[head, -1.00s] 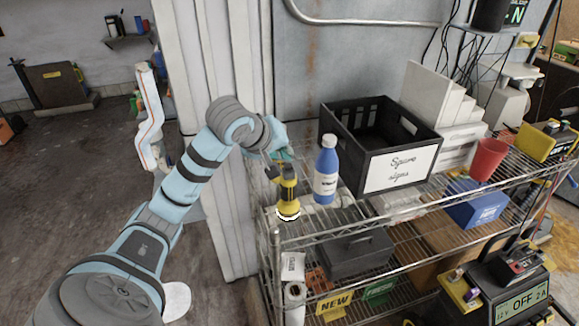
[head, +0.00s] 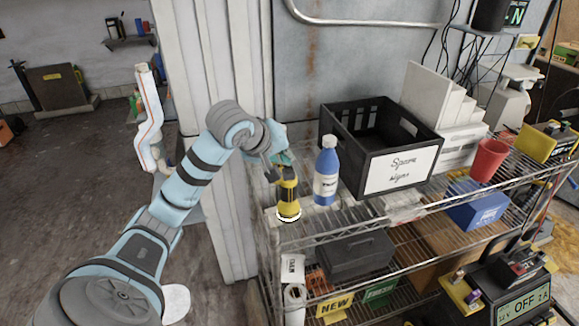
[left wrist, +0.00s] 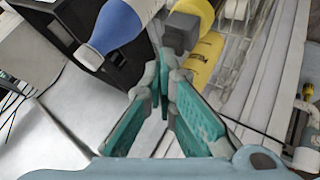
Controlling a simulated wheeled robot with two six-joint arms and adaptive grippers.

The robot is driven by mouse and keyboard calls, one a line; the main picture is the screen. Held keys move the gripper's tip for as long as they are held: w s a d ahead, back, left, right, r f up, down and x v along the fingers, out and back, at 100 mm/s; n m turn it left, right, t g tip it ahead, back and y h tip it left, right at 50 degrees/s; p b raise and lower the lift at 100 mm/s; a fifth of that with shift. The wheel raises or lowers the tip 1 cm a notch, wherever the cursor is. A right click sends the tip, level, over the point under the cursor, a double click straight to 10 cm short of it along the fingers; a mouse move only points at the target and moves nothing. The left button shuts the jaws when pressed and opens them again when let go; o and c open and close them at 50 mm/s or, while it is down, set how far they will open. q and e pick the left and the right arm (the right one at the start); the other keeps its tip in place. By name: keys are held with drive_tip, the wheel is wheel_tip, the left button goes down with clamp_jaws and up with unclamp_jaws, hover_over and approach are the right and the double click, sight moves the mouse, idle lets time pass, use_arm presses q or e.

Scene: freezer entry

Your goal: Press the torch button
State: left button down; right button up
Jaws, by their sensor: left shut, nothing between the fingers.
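The yellow torch (head: 288,203) with a dark band stands upright near the left front corner of the shelf's top in the head view. It also shows in the left wrist view as a yellow body (left wrist: 206,55) with a dark grey block (left wrist: 181,32) on its side; I cannot tell if this block is the button. My left gripper (head: 272,174) is shut and empty at the torch's upper left side. In the left wrist view its fingertips (left wrist: 168,62) are just below the block; whether they touch is unclear. My right gripper is not in view.
A blue bottle (head: 326,172) stands close to the right of the torch. Behind it is a black crate (head: 350,150) labelled "Spare signs". A red cup (head: 488,160) stands farther right. A pale ribbed panel (head: 230,225) rises left of the wire shelf (head: 345,229).

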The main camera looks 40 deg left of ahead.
use_arm(q)
drive_tip(key=shift+f, duration=0.1)
drive_tip(key=shift+r+p, duration=0.85)
drive_tip(key=shift+r, duration=0.1)
wheel_tip(320, 180, up, 6)
drive_tip(key=p, duration=0.5)
drive_tip(key=shift+p, duration=0.3)
